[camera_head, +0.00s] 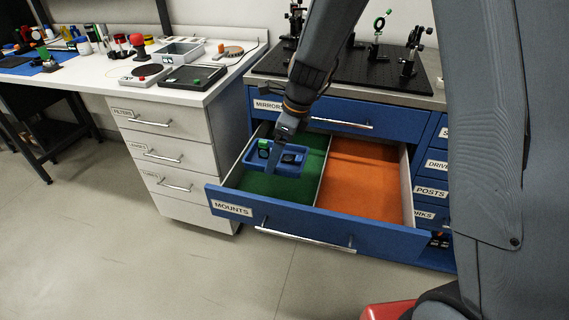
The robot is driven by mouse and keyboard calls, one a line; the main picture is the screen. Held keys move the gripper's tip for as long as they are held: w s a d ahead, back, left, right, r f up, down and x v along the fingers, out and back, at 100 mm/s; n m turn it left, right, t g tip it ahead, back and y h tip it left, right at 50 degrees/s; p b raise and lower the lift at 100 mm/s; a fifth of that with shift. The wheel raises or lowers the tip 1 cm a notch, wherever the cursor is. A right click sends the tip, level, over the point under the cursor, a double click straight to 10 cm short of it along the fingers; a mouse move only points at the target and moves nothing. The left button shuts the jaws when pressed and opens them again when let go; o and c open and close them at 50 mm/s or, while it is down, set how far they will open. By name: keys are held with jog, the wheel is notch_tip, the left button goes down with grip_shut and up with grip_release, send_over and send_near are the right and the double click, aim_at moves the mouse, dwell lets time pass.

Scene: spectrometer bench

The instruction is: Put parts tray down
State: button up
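A small blue parts tray (262,169) hangs at the end of my arm, over the green-lined left half (300,186) of the open MOUNTS drawer (278,222). A green part (263,146) and a dark part (291,157) lie in the tray. My gripper (284,137) is at the tray's back side and appears to hold it there. The fingertips are too small and partly hidden to see their grip clearly. I cannot tell whether the tray touches the drawer floor.
The orange-lined right half (366,181) of the drawer is empty. A divider (321,170) parts the two halves. A black optics board (385,75) with posts stands behind.

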notch_tip(320, 180, down, 10)
jog(key=shift+w+f+b, duration=0.1)
jog(key=shift+f+b, duration=0.05)
jog(key=shift+b, duration=0.2)
jog(key=shift+f, duration=0.1)
jog(key=o, duration=1)
jog(key=v, duration=1.2)
jog(key=shift+p, duration=0.3)
jog(key=s+d+r+n+h, duration=0.1)
jog(key=s+d+n, duration=0.3)
jog(key=s+n, duration=0.3)
jog(key=s+d+r+n+h, duration=0.1)
jog(key=s+d+n, duration=0.3)
jog(key=s+n, duration=0.3)
jog(key=s+d+r+n+g+h, duration=0.1)
jog(key=s+d+r+n, duration=0.1)
jog(key=s+d+n, duration=0.3)
jog(key=shift+s+d+n, duration=0.1)
jog(key=shift+s+n, duration=1.2)
jog(key=shift+n, duration=0.2)
